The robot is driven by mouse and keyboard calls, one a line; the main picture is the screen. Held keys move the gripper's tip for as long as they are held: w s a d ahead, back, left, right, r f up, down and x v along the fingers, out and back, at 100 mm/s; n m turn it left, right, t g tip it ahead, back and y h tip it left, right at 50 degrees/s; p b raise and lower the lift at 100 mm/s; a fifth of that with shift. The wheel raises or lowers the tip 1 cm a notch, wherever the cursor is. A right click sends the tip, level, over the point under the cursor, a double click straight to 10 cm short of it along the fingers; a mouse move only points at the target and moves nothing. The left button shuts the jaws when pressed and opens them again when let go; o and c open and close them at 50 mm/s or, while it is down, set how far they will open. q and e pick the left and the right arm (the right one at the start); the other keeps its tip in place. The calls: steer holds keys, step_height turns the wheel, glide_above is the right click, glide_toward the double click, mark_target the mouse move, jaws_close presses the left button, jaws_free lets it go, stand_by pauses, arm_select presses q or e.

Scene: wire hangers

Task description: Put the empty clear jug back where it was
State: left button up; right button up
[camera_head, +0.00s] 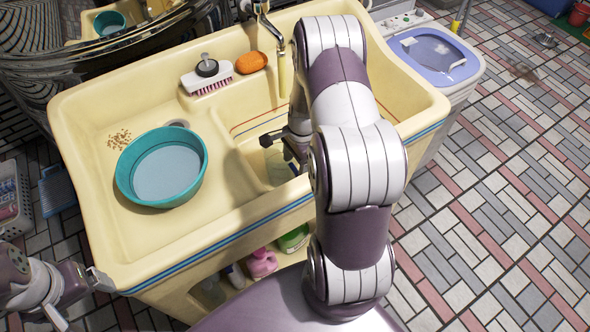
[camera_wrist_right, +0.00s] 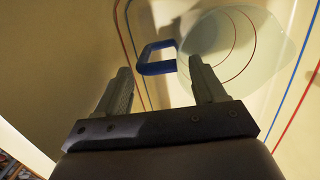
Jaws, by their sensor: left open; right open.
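The clear jug stands out in the right wrist view by its see-through, pale body (camera_wrist_right: 255,50) and blue handle (camera_wrist_right: 146,66). It is in the right-hand basin of the cream sink (camera_head: 112,235). In the head view only part of the jug (camera_head: 278,167) shows beside my right gripper (camera_head: 286,150); my arm hides much of that basin. In the right wrist view my right gripper (camera_wrist_right: 160,64) is open and empty, with the handle just beyond and between its fingertips. My left gripper (camera_head: 101,280) is open and empty at the sink's front left corner.
A teal bowl (camera_head: 190,192) of water sits on the sink's left side. A brush (camera_head: 207,75) and an orange sponge (camera_head: 251,62) lie at the back, near the faucet (camera_head: 276,38). A washing machine (camera_head: 435,60) stands at the right; bottles (camera_head: 262,263) stand below the sink.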

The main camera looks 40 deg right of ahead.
step_height(320, 180, up, 7)
steer(key=s+a+r+n, duration=0.2)
steer(key=a+r+n, duration=0.1)
steer(key=a+n, duration=0.2)
steer(key=s+a+r+n, duration=0.3)
steer(key=a+n, duration=0.3)
steer(key=n, duration=0.2)
steer(key=s+a+r+n+t+h, duration=0.1)
steer(key=s+a+r+n, duration=0.2)
steer(key=a+r+n, duration=0.1)
steer(key=shift+a+n+p, duration=0.3)
steer(key=shift+a+n, duration=0.35)
steer(key=shift+n, duration=0.65)
steer(key=shift+s+d+f, duration=0.1)
steer(key=shift+s, duration=0.05)
steer(key=shift+w, duration=0.2)
step_height(320, 180, up, 7)
steer(key=p, duration=0.6)
steer(key=shift+f+p, duration=0.2)
steer(key=shift+p, duration=0.15)
